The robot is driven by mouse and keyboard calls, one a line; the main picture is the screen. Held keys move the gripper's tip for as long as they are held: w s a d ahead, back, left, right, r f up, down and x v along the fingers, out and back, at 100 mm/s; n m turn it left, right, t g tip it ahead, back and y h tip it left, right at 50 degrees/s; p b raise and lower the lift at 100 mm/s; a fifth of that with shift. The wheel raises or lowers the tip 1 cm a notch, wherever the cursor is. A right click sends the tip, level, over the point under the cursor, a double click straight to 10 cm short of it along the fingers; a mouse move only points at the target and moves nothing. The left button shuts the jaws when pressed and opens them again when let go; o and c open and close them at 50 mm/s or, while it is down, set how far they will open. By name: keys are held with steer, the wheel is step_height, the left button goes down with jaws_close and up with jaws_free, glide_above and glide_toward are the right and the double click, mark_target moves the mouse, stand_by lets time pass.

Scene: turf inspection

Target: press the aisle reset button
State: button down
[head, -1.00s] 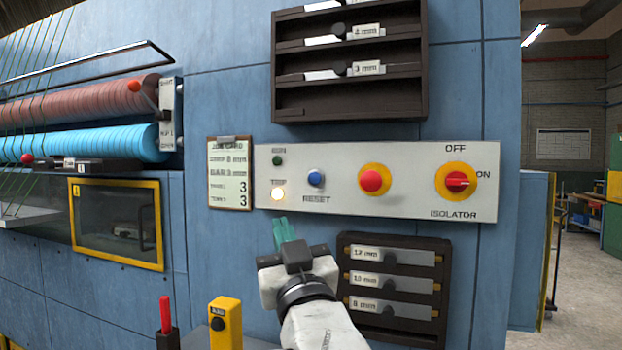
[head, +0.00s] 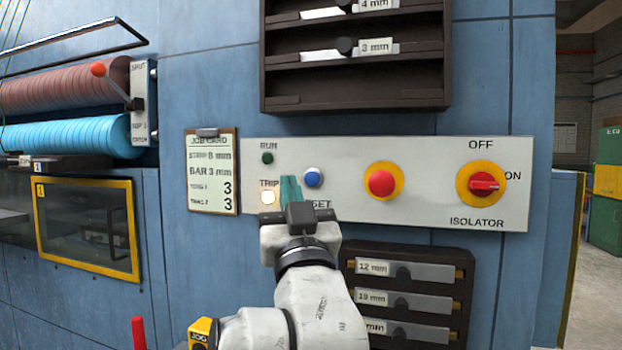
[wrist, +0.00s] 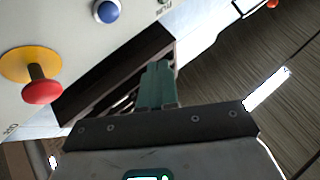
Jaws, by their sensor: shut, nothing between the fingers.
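The blue reset button (head: 313,178) sits on a white control panel (head: 420,200), above a RESET label that my gripper partly covers. It also shows at the top of the wrist view (wrist: 107,11). My gripper (head: 291,188) has teal fingers, shut and empty. In the head view its tips overlap the panel just left of the blue button. In the wrist view the fingers (wrist: 157,82) point up, to the right of and below the button, apart from it in the picture. The TRIP lamp (head: 268,198) glows; the RUN lamp (head: 267,158) is dark green.
A red mushroom button (head: 381,184) on a yellow ring is right of the blue button. A red isolator switch (head: 484,184) is farther right. A dark rack (head: 352,80) hangs above, another rack (head: 460,300) below right. A job card (head: 211,172) hangs at left.

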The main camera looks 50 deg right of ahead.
mark_target(309, 185)
steer(key=shift+w+d+p, duration=0.45)
steer(key=shift+d, duration=0.8)
steer(key=shift+w+d+p, duration=0.45)
steer(key=shift+d, duration=0.8)
steer(key=shift+w+d+p, duration=0.45)
steer(key=shift+d, duration=0.8)
steer(key=shift+d, duration=0.15)
steer(key=shift+w+d, duration=0.1)
steer(key=shift+d, duration=0.15)
steer(key=shift+w+d, duration=0.2)
steer(key=shift+d, duration=0.3)
steer(key=shift+s+a, duration=0.35)
steer(key=shift+a, duration=0.5)
steer(key=shift+a+b, duration=0.15)
steer(key=shift+b, duration=0.15)
steer(key=shift+s+a+b, duration=0.3)
steer(key=shift+a, duration=0.45)
steer(key=shift+s+a+b, duration=0.25)
steer(key=shift+a+b, duration=0.05)
steer(key=shift+a, duration=0.4)
steer(key=shift+s+a+b, duration=0.3)
steer(key=shift+a, duration=0.45)
